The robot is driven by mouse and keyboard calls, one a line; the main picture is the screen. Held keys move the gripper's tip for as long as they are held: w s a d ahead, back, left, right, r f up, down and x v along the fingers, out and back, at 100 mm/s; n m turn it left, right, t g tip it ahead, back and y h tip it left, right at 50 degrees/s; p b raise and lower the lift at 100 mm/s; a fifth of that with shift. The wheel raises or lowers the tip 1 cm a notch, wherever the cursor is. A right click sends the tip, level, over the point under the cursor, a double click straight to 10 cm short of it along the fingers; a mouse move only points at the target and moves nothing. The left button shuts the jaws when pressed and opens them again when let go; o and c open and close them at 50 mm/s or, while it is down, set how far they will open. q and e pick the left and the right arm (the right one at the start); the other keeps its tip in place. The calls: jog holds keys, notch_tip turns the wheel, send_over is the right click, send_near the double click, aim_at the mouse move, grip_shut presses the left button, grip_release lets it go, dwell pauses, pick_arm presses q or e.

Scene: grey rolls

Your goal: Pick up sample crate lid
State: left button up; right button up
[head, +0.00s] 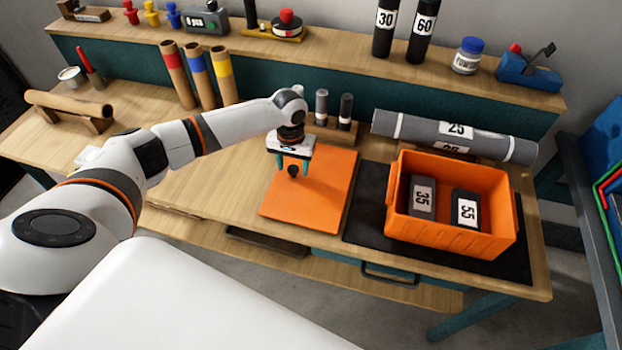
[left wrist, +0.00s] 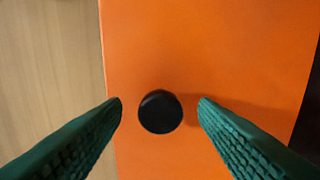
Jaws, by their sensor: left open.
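The sample crate lid (head: 312,205) is a flat orange panel lying on the wooden bench, left of the crate. It fills most of the left wrist view (left wrist: 225,50). A round black knob (left wrist: 160,112) stands on it; the knob (head: 292,171) also shows in the head view. My left gripper (head: 292,172) is over the lid with its green fingers pointing down. In the left wrist view the open fingers (left wrist: 160,108) lie on either side of the knob, with a gap on both sides. My right gripper is not in view.
An open orange crate (head: 402,217) on a black mat (head: 365,212) holds dark blocks marked 35 and 55. A grey roll marked 25 (head: 410,128) lies behind it. Bench left of the lid is clear.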

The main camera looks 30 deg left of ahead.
pick_arm(q)
grip_shut()
dwell(0.3)
